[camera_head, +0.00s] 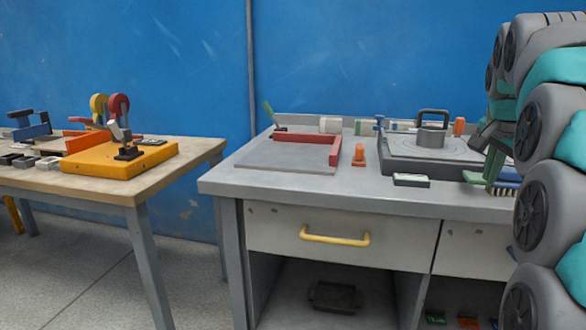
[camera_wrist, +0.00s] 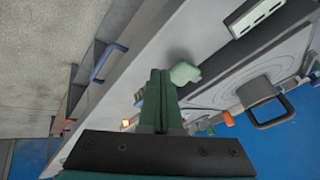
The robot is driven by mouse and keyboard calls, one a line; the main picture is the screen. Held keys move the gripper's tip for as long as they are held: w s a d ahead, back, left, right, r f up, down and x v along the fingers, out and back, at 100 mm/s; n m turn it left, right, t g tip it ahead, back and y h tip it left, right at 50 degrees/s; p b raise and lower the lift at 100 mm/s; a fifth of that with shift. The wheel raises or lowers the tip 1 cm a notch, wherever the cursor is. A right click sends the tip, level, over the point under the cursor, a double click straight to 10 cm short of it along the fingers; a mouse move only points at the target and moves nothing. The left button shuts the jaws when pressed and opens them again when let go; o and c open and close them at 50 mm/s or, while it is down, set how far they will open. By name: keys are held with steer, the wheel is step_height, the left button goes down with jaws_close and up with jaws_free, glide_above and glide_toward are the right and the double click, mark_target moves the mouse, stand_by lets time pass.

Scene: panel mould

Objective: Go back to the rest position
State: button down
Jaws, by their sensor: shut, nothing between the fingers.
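My gripper (camera_head: 493,163) is at the right of the head view, over the front right part of the grey workbench (camera_head: 290,185). In the wrist view its two dark green fingers (camera_wrist: 160,75) lie together, shut, with nothing seen between them. A pale green piece (camera_wrist: 183,72) shows just beside the fingertips in the wrist view. It also shows below the fingers in the head view (camera_head: 474,178). I cannot tell whether the fingers touch it. My arm's large grey and teal links hide the bench's right end.
A white-topped block (camera_head: 411,180), an orange piece (camera_head: 359,155) and a red corner frame (camera_head: 335,150) are further left. A wooden table (camera_head: 130,188) bears an orange clamp base (camera_head: 110,163). Open floor lies between.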

steer(key=s+a+f+n+g+y, duration=0.1)
steer(key=s+a+f+n, duration=0.4)
steer(key=a+f, duration=0.4)
steer(key=s+a+f+n+g, duration=0.2)
steer(key=s+a+f, duration=0.3)
steer(key=s, duration=0.5)
steer(key=s+a+f+n+g+y, duration=0.1)
steer(key=s+a+f+n, duration=0.3)
steer(key=s+f, duration=0.5)
steer(key=s+a+f+n+g+y, duration=0.1)
steer(key=s+a+f+n+g, duration=0.1)
steer(key=s+a+f, duration=0.4)
steer(key=s+a, duration=0.1)
steer(key=s, duration=0.4)
steer(key=shift+s+f+n+g, duration=0.25)
steer(key=shift+f+n+g, duration=0.15)
